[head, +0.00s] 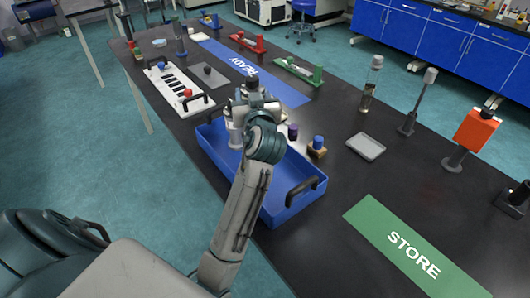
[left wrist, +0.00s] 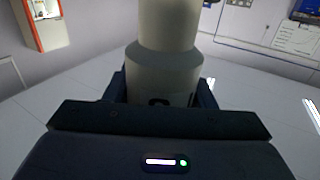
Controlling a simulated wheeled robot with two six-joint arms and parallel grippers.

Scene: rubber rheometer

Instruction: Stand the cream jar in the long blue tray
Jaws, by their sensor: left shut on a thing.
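My left gripper (head: 254,106) is over the far part of the long blue tray (head: 222,165), with my wrist hiding much of it from the head view. It is shut on the cream jar (left wrist: 165,75), a pale cylinder with a narrower upper part and a dark mark low on its side. In the left wrist view the jar stands lengthwise between the fingers, its top cut off by the frame. The head view does not clearly show whether the jar touches the tray floor. The tray has a black handle (head: 301,189) at its near end. My right gripper is not in view.
Beside the tray stand a blue-capped piece on a wooden block (head: 317,148) and small purple and red-topped pieces.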

